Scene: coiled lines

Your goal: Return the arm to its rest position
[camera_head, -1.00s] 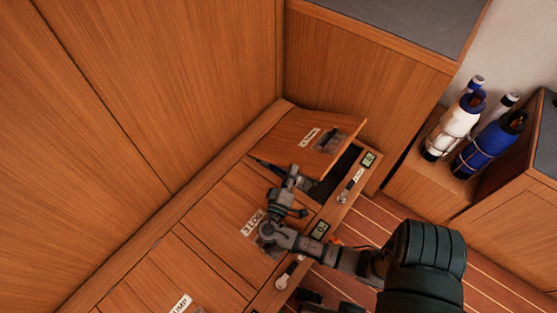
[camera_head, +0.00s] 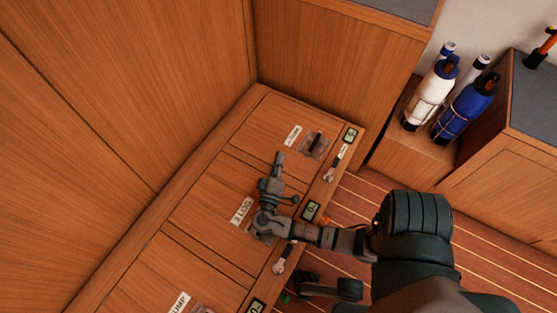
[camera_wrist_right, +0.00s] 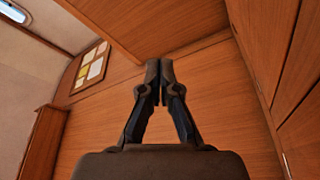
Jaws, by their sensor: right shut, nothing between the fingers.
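My right arm comes in from the lower right in the head view, and its gripper (camera_head: 276,172) is over the bench of wooden lids. The gripper is shut and empty; in the wrist view its two fingertips (camera_wrist_right: 160,82) meet against a wood panel behind. The far lid (camera_head: 275,125), with a label and a dark latch, lies closed and flush with the bench top. The gripper is beside its near edge; I cannot tell whether they touch. The middle lid (camera_head: 195,205), labelled "3 LOG", lies shut below the arm. My left gripper is not seen.
White and blue bottles (camera_head: 432,92) stand strapped on a low ledge at the right. A cabinet (camera_head: 520,95) stands beside them. Tall wood panels bound the left and back. Small displays (camera_head: 351,134) line the bench's front edge. Striped floor (camera_head: 360,200) is open in front.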

